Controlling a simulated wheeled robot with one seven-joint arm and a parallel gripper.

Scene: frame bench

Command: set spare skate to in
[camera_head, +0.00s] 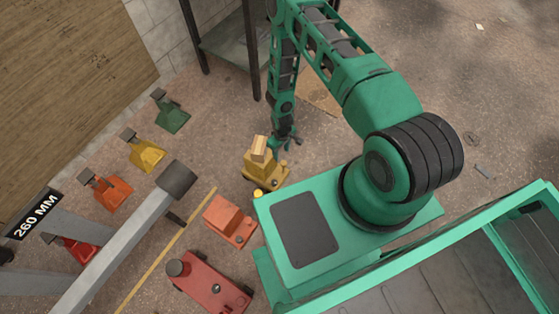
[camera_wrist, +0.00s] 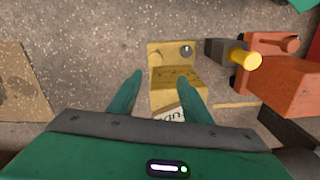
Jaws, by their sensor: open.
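No skate is visibly marked as spare. A yellow skate (camera_head: 265,175) sits on the floor left of my arm, with a pale wooden-coloured block (camera_head: 260,149) on top. My gripper (camera_head: 287,143) is low beside it, to its upper right. In the wrist view, my gripper (camera_wrist: 160,77) is open, with its two green fingers apart and the yellow skate (camera_wrist: 177,78) showing between and beyond them. I cannot tell whether the fingers touch anything.
An orange skate (camera_head: 229,220) and a red skate (camera_head: 208,285) stand below the yellow one. Several coloured pieces, including a green one (camera_head: 170,112), line the left. A grey beam (camera_head: 120,247) crosses there. A dark-legged stand (camera_head: 228,45) is behind. Floor at upper right is mostly clear.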

